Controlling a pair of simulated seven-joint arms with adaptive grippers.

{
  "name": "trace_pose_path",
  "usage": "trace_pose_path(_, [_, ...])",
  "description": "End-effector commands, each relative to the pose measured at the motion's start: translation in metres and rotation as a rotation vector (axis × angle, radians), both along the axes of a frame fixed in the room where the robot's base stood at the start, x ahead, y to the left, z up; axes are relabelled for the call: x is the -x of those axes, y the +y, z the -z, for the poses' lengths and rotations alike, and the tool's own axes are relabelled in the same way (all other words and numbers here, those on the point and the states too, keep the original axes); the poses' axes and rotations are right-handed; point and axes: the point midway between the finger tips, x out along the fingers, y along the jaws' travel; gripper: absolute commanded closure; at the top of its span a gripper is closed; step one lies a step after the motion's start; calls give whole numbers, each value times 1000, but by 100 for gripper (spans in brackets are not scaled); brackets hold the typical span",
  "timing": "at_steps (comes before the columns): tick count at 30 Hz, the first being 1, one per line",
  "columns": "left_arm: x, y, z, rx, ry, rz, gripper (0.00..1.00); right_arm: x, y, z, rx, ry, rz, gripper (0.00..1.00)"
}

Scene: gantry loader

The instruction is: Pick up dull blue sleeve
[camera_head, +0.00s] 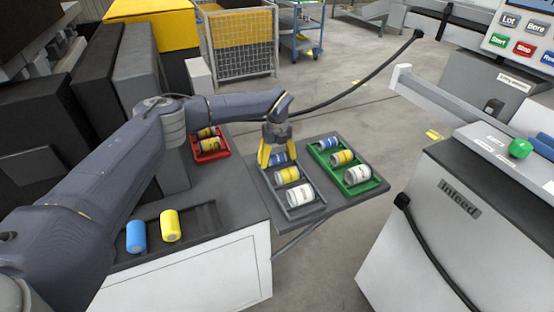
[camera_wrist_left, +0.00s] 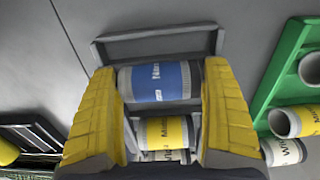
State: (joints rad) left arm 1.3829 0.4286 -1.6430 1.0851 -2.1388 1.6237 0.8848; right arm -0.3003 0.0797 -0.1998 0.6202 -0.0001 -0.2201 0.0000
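A blue sleeve with grey ends and a white label (camera_head: 279,159) lies on its side at the far end of the grey tray (camera_head: 320,207). My left gripper (camera_head: 274,158) points down over it. In the left wrist view the yellow fingers of the left gripper (camera_wrist_left: 160,95) stand wide apart, one at each end of the blue sleeve (camera_wrist_left: 160,82). Whether the fingertips touch its ends is unclear. A yellow sleeve (camera_head: 287,175) and a white sleeve (camera_head: 300,194) lie nearer in the same tray. My right gripper is not in view.
A green tray (camera_head: 377,187) on the right holds blue, yellow and white sleeves. A red tray (camera_head: 221,155) stands at the left behind my arm. A dark rack (camera_head: 208,214) holds a bright blue and a yellow cylinder. The infeed machine (camera_head: 459,200) stands across a gap.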

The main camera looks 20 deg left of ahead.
Motion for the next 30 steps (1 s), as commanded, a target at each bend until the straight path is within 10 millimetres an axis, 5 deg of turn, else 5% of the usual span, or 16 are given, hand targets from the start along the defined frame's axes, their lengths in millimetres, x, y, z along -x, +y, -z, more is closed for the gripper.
trace_pose_path(13, [0, 0, 0, 0, 0, 0, 70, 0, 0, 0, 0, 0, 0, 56])
trace_pose_path(23, [-1, 0, -7, 0, -3, 0, 70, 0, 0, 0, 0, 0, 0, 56])
trace_pose_path(30, [-1, 0, -43, 0, -4, 0, 70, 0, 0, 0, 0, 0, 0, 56])
